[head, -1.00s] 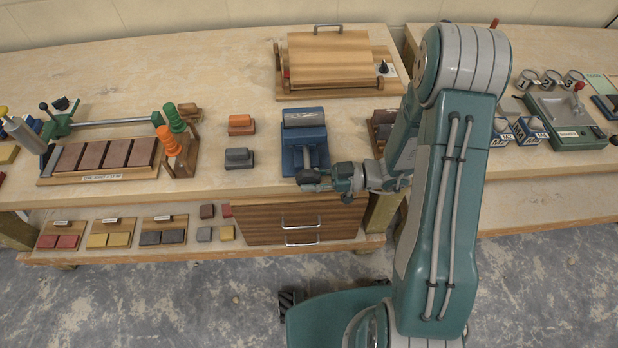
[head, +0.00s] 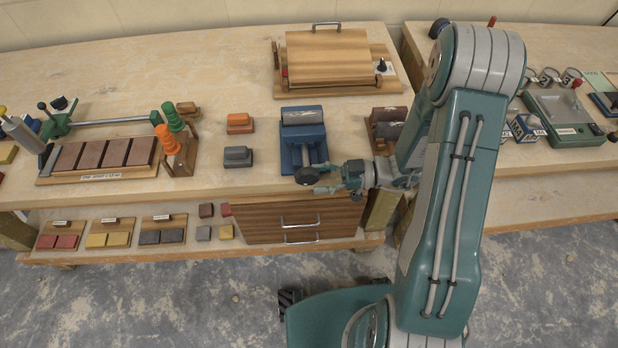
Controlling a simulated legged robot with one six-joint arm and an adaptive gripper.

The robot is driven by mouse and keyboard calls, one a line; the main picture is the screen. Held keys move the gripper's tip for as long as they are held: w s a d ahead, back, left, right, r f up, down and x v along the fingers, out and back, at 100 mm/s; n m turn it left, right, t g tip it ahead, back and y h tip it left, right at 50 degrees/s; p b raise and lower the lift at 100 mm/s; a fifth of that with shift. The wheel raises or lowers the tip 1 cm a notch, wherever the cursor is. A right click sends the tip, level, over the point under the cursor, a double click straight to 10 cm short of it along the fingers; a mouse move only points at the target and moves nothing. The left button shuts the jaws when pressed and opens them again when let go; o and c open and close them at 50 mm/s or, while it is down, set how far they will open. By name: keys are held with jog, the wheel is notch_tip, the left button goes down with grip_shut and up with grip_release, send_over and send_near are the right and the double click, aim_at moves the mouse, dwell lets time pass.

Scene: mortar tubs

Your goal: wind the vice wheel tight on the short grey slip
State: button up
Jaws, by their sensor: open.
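The blue vice (head: 302,142) stands near the front edge of the bench, and a grey block, which looks like the short grey slip (head: 302,115), lies at its far end. The vice's dark round wheel (head: 307,175) is at its near end, over the bench edge. My gripper (head: 322,183) is open at the wheel, coming in from the right. Its fingers are close to the wheel's lower right side; I cannot tell whether they touch it. Part of the wheel is hard to separate from the fingers.
A grey block (head: 238,157) and an orange block (head: 239,123) stand left of the vice. A wooden rack (head: 382,150) with dark pieces is at its right, partly behind my arm. A wooden press (head: 328,58) stands behind. A drawer unit (head: 262,220) is below.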

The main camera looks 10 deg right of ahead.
jog(key=d, duration=0.9)
jog(key=shift+s+d+r, duration=0.15)
jog(key=shift+d, duration=0.1)
jog(key=shift+a, duration=0.1)
